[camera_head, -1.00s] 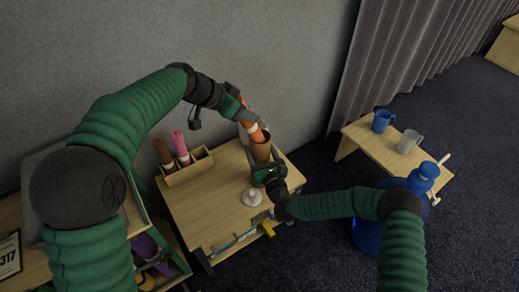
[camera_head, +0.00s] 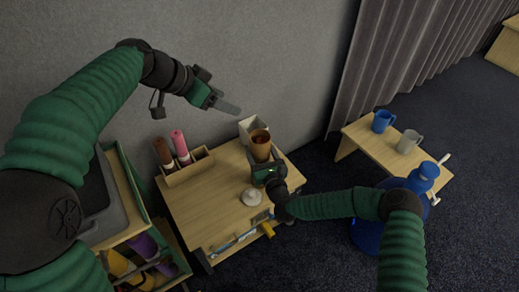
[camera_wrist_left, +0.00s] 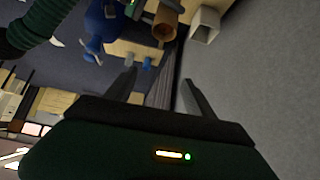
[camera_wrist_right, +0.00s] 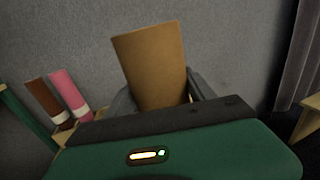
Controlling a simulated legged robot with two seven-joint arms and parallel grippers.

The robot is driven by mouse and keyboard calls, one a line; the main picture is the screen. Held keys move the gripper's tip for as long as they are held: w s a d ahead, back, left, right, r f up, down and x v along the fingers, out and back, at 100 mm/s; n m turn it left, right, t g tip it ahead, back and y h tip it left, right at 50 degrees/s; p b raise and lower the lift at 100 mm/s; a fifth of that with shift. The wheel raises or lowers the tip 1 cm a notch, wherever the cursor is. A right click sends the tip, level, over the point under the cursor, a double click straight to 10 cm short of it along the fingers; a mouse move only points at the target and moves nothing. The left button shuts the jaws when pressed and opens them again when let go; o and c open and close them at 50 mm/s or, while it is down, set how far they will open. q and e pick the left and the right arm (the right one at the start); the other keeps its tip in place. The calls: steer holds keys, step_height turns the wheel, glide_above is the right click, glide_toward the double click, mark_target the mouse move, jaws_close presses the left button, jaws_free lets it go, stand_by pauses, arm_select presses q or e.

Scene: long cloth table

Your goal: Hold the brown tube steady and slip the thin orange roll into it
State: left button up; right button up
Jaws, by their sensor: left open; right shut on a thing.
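The brown tube (camera_head: 261,150) stands upright in my right gripper (camera_head: 266,172), above the back right part of the small wooden table. In the right wrist view the tube (camera_wrist_right: 152,65) sits between the two fingers, which are shut on it. Its open mouth faces up; the tube also shows in the left wrist view (camera_wrist_left: 165,22). The thin orange roll no longer shows outside the tube; I cannot clearly make out what is inside. My left gripper (camera_head: 228,105) is open and empty, above and left of the tube. It shows empty in the left wrist view (camera_wrist_left: 158,88).
A pale square holder (camera_head: 249,127) stands just behind the tube. A wooden rack (camera_head: 187,171) with a brown roll (camera_head: 162,152) and a pink roll (camera_head: 179,143) is at the table's back left. A white round object (camera_head: 251,197) lies in front. Mugs (camera_head: 383,121) stand on a bench at right.

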arm_select(q)
steer(key=shift+v, duration=0.85)
arm_select(e)
steer(key=o, duration=1.6)
